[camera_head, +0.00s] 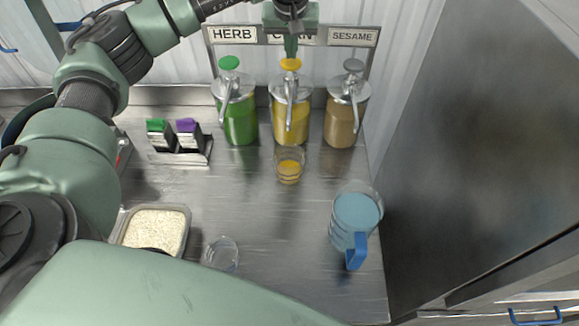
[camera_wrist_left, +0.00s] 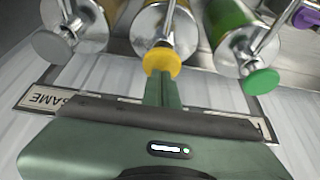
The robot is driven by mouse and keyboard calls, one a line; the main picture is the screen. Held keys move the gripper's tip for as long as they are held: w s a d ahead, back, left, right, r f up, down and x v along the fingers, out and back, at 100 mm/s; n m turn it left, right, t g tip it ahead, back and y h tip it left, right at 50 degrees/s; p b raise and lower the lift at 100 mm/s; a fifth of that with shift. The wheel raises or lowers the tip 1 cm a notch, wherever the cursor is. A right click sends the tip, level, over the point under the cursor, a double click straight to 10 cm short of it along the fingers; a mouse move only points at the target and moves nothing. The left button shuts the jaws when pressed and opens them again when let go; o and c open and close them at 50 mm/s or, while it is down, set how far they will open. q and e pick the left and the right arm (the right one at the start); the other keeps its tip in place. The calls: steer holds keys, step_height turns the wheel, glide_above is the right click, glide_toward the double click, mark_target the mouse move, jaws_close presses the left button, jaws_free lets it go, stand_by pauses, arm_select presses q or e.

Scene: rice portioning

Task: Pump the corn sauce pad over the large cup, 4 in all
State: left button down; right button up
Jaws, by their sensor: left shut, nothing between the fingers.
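The corn sauce dispenser (camera_head: 279,115) is the yellow jar in the middle, with a yellow pump pad (camera_head: 291,65) on top; the pad also shows in the left wrist view (camera_wrist_left: 161,63). My left gripper (camera_head: 291,52) is shut and empty, with its fingertips right at the pad from above; whether they press on it I cannot tell. A clear cup (camera_head: 289,171) with some yellow sauce in its bottom stands under the corn spout. Another clear cup (camera_head: 220,254) stands at the front left. My right gripper is not in view.
The green herb jar (camera_head: 240,125) and the brown sesame jar (camera_head: 341,125) flank the corn jar. A blue pitcher (camera_head: 351,240) stands at the right, a rice tray (camera_head: 186,243) at the front left, and a small rack (camera_head: 183,157) behind it. The middle counter is clear.

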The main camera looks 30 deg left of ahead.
mark_target(291, 62)
arm_select(q)
steer(key=shift+s+f+b, duration=0.1)
steer(key=shift+f+b, duration=0.75)
steer(key=shift+f, duration=0.8)
steer(key=shift+r, duration=0.15)
steer(key=shift+r+p, duration=1.3)
steer(key=shift+r, duration=0.4)
steer(key=shift+r, duration=0.15)
step_height(291, 62, up, 6)
steer(key=p, duration=0.4)
